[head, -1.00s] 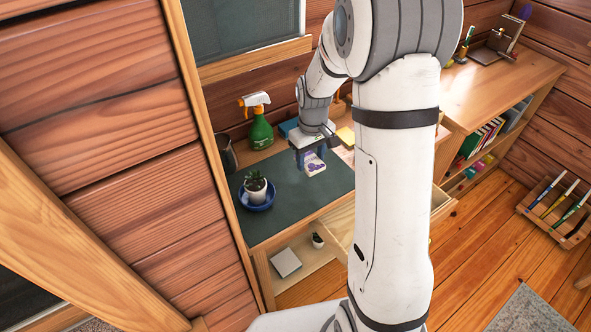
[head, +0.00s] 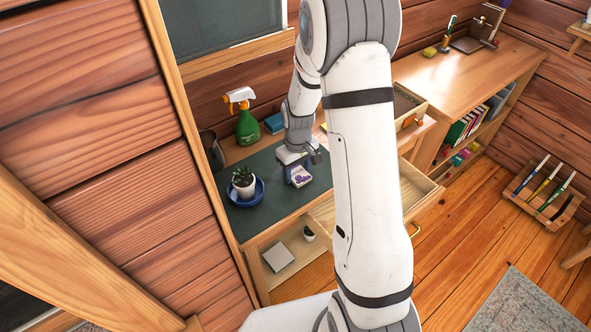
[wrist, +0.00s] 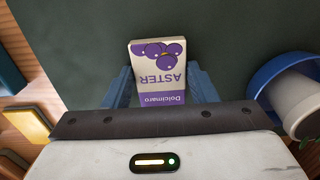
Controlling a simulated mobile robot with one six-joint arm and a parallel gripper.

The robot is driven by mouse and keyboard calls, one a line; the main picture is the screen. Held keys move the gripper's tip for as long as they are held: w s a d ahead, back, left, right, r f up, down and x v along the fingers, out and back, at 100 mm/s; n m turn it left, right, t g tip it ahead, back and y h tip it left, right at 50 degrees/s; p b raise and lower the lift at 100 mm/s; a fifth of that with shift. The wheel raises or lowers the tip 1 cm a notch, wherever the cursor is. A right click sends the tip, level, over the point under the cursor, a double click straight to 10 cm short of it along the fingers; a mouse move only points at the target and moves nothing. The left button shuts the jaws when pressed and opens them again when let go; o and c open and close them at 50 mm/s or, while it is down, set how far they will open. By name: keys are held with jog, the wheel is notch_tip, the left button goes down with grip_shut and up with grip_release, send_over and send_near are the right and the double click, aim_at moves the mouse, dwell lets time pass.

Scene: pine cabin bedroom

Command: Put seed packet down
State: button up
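The seed packet is white and purple with "ASTER" printed on it. In the wrist view the packet (wrist: 158,68) stands out between the blue fingers of my gripper (wrist: 161,86), which press on its two sides. In the head view the packet (head: 300,179) is under my gripper (head: 298,170), over the dark green desk mat (head: 268,207), right of the potted plant. I cannot tell whether the packet touches the mat.
A small plant in a white pot stands on a blue saucer (head: 252,199) to the left. A green spray bottle (head: 247,128) and a dark mug (head: 211,150) stand behind. An open drawer (head: 425,189) juts out at the right. Bare mat lies around the packet.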

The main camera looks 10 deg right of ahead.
aim_at(297, 174)
jog(key=o, duration=0.4)
notch_tip(297, 174, up, 12)
jog(key=s+r+m+t, duration=0.1)
jog(key=s+r, duration=0.2)
jog(key=s, duration=0.4)
jog(key=s+r+m, duration=0.2)
jog(key=s+r, duration=0.2)
jog(key=s, duration=0.3)
jog(key=s+r+m+t, duration=0.1)
jog(key=s+r, duration=0.2)
jog(key=s, duration=0.4)
jog(key=shift+s+a+r+t, duration=0.25)
jog(key=shift+s+r+t, duration=0.05)
jog(key=shift+s+r, duration=0.1)
